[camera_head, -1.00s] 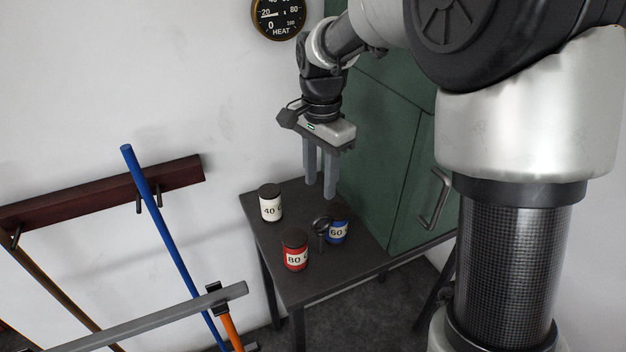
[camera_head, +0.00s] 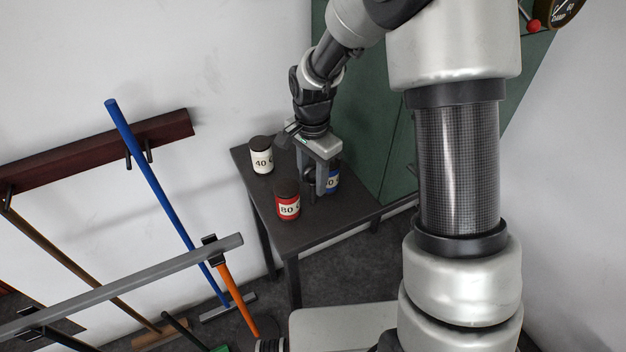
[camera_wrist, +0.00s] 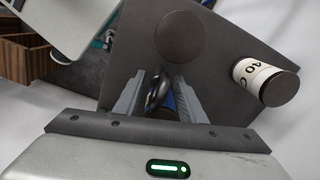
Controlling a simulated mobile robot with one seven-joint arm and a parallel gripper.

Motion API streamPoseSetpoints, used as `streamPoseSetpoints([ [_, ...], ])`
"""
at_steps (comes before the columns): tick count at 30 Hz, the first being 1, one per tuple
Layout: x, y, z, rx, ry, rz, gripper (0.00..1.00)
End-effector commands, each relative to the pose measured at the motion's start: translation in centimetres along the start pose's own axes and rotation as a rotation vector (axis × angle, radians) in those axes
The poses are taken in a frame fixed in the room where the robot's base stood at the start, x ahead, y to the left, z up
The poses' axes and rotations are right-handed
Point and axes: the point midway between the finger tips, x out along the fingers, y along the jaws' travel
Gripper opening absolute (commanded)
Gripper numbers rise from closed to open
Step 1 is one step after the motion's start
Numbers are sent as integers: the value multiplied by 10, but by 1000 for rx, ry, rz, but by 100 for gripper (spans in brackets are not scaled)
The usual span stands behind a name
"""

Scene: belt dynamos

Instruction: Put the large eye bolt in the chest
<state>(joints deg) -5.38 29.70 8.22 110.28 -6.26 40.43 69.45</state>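The eye bolt (camera_wrist: 155,93) is dark, its ring upright on the small dark table (camera_head: 344,207). In the head view it is mostly hidden behind my gripper (camera_head: 316,186). My gripper has come down around it; in the wrist view the two fingers (camera_wrist: 158,82) stand on either side of the ring. They look open, with a narrow gap. I cannot tell whether one finger touches it. I cannot pick out a chest for certain; a wooden drawer-like box (camera_wrist: 22,52) shows at the wrist view's top left.
A red 80 jar (camera_head: 288,204), a white 40 jar (camera_head: 262,158) and a blue jar (camera_head: 333,181) stand close around my gripper. A green cabinet (camera_head: 372,130) is behind the table. Broom handles (camera_head: 150,170) and a grey rail (camera_head: 130,285) are at left.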

Motion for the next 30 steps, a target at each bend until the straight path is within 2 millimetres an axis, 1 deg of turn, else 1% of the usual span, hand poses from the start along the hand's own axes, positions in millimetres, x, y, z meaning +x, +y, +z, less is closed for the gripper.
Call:
streamPoseSetpoints([
  [1,8,4,0,0,-3,4,37],
  [3,18,3,0,0,-2,4,37],
  [6,27,2,0,0,-2,2,37],
  [14,29,2,0,0,0,0,37],
  [18,28,2,0,0,0,0,13],
  [20,28,2,0,0,0,0,3],
  [21,28,2,0,0,0,0,0],
  [30,27,1,0,0,1,-1,0],
])
